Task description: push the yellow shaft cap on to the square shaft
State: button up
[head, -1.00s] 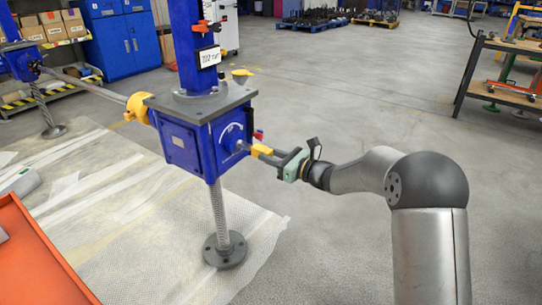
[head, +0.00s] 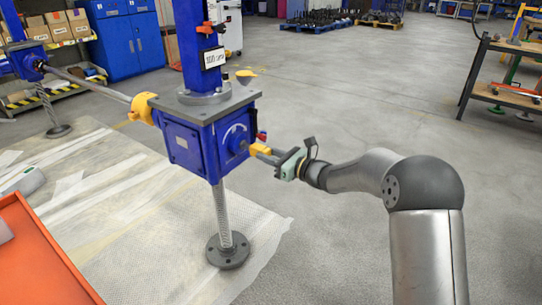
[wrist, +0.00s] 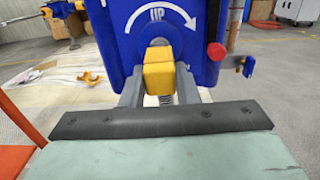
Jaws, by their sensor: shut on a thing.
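The yellow shaft cap (head: 260,149) is at the right face of the blue gearbox (head: 190,145) of the screw jack. In the wrist view the cap (wrist: 159,73) stands in front of the round shaft area, below the white "UP" arrow. My gripper (head: 265,153) is shut on the cap, with one grey finger on each side of it in the wrist view (wrist: 159,82). The cap's far end is close to the gearbox face. The square shaft is mostly hidden behind the cap, and I cannot tell how deep it sits inside.
A red knob (wrist: 216,51) and a blue bracket (wrist: 247,66) stick out right of the gearbox face. The threaded screw (head: 224,215) stands below the gearbox on a round foot. An orange tray (head: 45,250) is at lower left. The floor to the right is open.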

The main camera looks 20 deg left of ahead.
aim_at(261, 149)
jog(key=shift+x, duration=1.6)
jog(key=o, duration=1)
jog(key=shift+o, duration=0.2)
jog(key=shift+d, duration=0.1)
jog(key=p+v, duration=0.4)
jog(key=v, duration=1.3)
jog(key=shift+p, duration=0.3)
jog(key=shift+s+d, duration=0.1)
